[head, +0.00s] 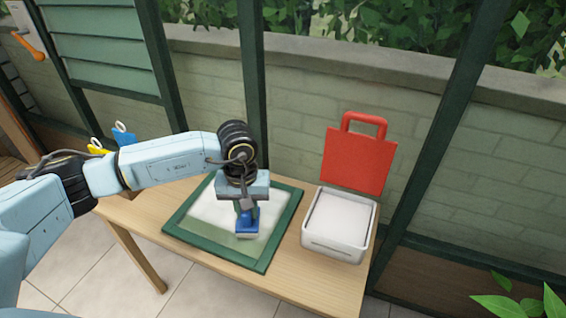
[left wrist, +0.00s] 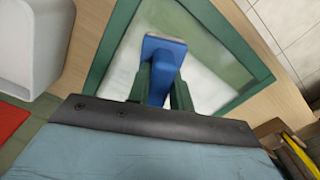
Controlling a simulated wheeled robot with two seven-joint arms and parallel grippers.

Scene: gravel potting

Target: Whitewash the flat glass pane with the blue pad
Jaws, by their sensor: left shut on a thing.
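The flat glass pane (head: 213,238) lies on the table in a green frame (head: 208,256). White coating covers much of it, with a greener, thinly coated strip along its front; the pane also shows in the left wrist view (left wrist: 205,92). The blue pad (head: 247,224) is at the front part of the pane, and shows with a pale edge in the left wrist view (left wrist: 164,55). It appears to touch the glass. My left gripper (left wrist: 159,88) is shut on the pad's blue handle, above the pane. My right gripper is out of view.
A white tray (head: 333,248) of white liquid stands right of the frame on the wooden table (head: 290,285). A red panel with a handle (head: 357,160) stands upright behind it. Blue (head: 123,134) and yellow (head: 97,147) items show behind my left arm. A brick wall (head: 300,100) backs the table.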

